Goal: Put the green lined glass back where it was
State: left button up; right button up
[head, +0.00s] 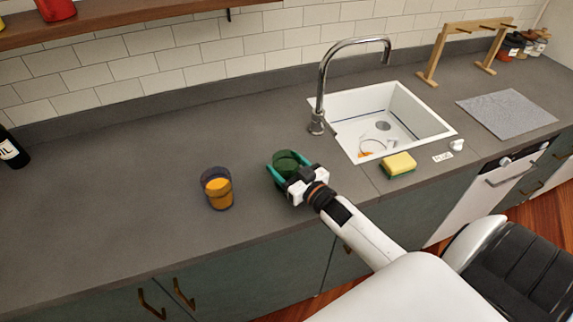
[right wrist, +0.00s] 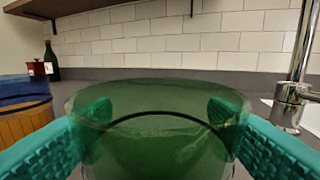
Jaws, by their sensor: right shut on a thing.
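The green lined glass (head: 286,161) is between the fingers of my right gripper (head: 287,169), over the grey counter left of the sink. In the right wrist view the green glass (right wrist: 155,130) fills the middle, see-through and upright, with a dark line around it. The teal fingers of my right gripper (right wrist: 158,125) press on it from both sides. I cannot tell whether its base touches the counter. My left gripper is not in view.
A blue-rimmed glass with orange contents (head: 217,188) stands just left of the green glass. The sink (head: 418,107) with its tap (head: 321,90) and a yellow sponge (head: 398,165) are to the right. A dark bottle (head: 11,150) is at the far left. The left counter (head: 110,190) is clear.

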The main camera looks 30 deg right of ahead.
jog(key=o, duration=1.3)
jog(key=shift+f, duration=0.1)
jog(key=shift+c, duration=0.2)
jog(key=shift+s, duration=0.1)
jog(key=shift+s, duration=0.3)
jog(key=s, duration=0.3)
jog(key=s+b, duration=0.1)
jog(key=s, duration=0.2)
jog(key=s+b, duration=0.1)
jog(key=s, duration=0.3)
jog(key=shift+s+d, duration=0.1)
jog(key=shift+d, duration=0.3)
jog(key=shift+s, duration=0.55)
